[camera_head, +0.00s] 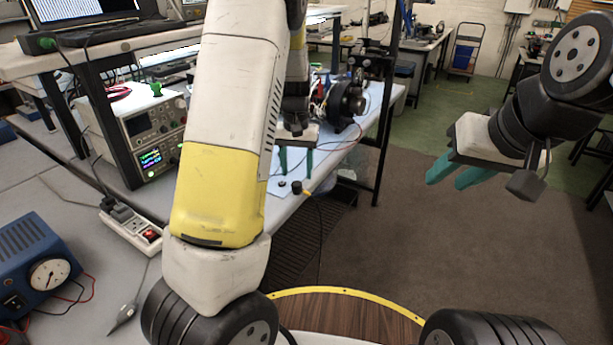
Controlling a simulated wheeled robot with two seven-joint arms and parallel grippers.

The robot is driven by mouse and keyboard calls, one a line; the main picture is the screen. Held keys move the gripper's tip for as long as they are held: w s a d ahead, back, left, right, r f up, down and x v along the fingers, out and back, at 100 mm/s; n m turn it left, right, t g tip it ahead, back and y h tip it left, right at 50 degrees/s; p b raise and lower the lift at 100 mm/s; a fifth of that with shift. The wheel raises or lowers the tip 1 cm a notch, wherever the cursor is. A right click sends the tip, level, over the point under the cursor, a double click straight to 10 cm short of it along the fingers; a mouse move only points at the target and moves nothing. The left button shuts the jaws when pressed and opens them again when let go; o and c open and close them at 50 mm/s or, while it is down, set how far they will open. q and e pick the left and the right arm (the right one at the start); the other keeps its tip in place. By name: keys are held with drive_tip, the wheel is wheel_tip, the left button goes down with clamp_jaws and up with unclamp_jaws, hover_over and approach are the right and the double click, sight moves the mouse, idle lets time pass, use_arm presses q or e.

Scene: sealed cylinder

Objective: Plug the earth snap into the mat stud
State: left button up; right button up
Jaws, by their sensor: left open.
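My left gripper (296,168) hangs over the bench edge with its two teal fingers pointing down and apart. Nothing shows between them. Just below the fingertips, a small dark snap with a yellowish end, which looks like the earth snap (306,191), lies near the edge of the pale blue mat (277,205). Its dark cord drops over the bench edge. A small dark spot beside it, possibly the mat stud (282,184), is too small to make out surely. My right gripper (446,184) is out over the floor at right, its teal fingers apart and empty.
A bench instrument (142,130) and a power strip (132,228) stand on the bench left of my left arm. A blue meter box (35,262) is at the lower left. A dark reel (347,100) stands behind my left gripper. Open floor lies at right.

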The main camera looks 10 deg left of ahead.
sight(297, 182)
use_arm(q)
wheel_tip(297, 182, down, 5)
drive_tip(key=shift+f, duration=0.15)
idle(0.3)
clamp_jaws()
